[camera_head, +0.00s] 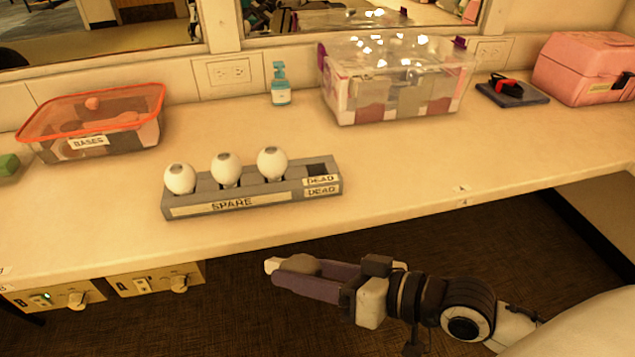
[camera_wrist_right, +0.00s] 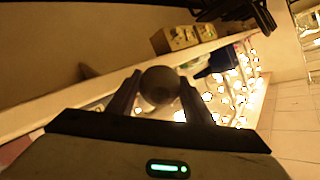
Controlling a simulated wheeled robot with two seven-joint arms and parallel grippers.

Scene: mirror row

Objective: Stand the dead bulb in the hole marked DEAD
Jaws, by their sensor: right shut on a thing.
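My right gripper (camera_head: 286,272) is shut on a bulb, held in front of the counter's front edge and lower right of the rack. The bulb (camera_wrist_right: 160,84) shows as a dim round shape between the two fingers in the right wrist view; in the head view the fingers partly hide it. The grey rack (camera_head: 255,202) lies on the counter, with SPARE and DEAD labels. Three white bulbs (camera_head: 226,170) stand upright in its SPARE part. My left gripper is not in view.
A clear bin labelled BASES (camera_head: 90,140) stands at the left, with a soap bottle (camera_head: 281,90) and clear lidded box (camera_head: 392,90) behind the rack. A pink case (camera_head: 585,70) is at far right. The counter (camera_head: 420,160) right of the rack is clear.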

